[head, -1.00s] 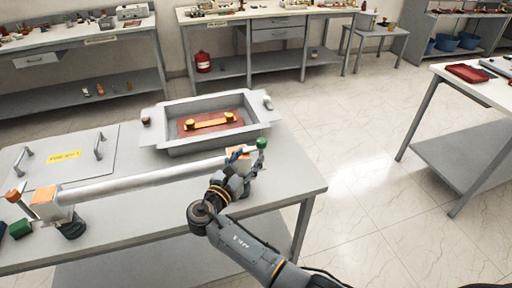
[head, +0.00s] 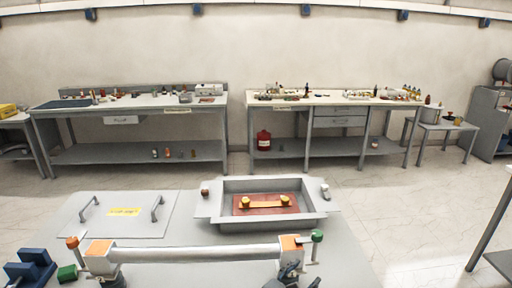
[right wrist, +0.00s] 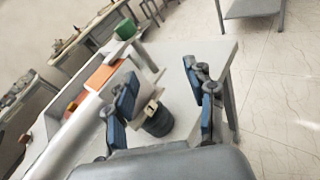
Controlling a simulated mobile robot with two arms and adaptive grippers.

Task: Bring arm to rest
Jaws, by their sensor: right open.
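My right gripper (head: 292,272) shows at the bottom edge of the head view, just in front of the right end of a long silver bar (head: 195,254). A dark round foot (right wrist: 158,120) shows between the fingers, farther off. My left gripper is in neither view.
The grey table (head: 170,225) carries a tray (head: 222,212) with an orange-yellow bar (head: 265,203), a handled panel (head: 110,225), and a blue block (head: 30,268) at left. Two workbenches (head: 130,102) (head: 335,100) stand along the wall. Open floor (head: 410,205) lies to the right.

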